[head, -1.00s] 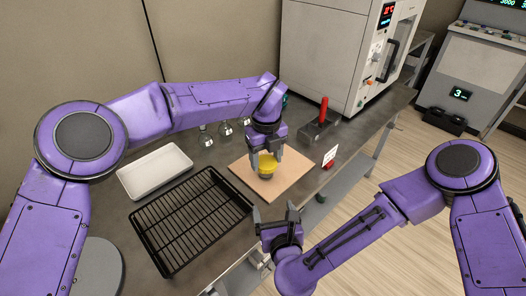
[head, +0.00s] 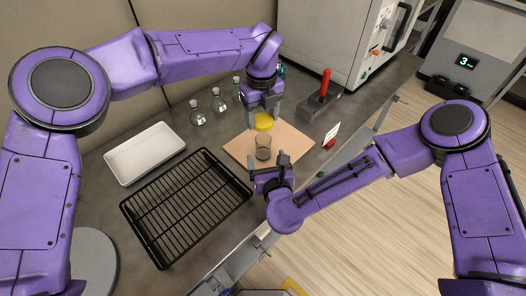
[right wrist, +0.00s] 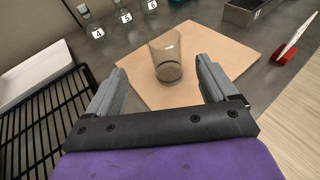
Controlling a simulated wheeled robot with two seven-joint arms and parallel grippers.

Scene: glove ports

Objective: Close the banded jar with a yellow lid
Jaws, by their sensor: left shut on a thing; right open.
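The glass jar (head: 263,148) stands upright and open-topped on the tan board; no clear band can be made out. It also shows in the right wrist view (right wrist: 166,60). My left gripper (head: 263,107) is shut on the yellow lid (head: 264,122), which appears just beyond or above the jar's mouth; the exact height cannot be told. The lid is outside the right wrist view. My right gripper (head: 270,174) is open and empty on the near side of the jar. In the right wrist view its fingers (right wrist: 160,85) point toward the jar, which appears between them and ahead.
The tan board (head: 290,137) lies on the grey bench. A black wire rack (head: 187,207) and white tray (head: 145,153) are to the left. Several small flasks (head: 197,113) stand behind.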

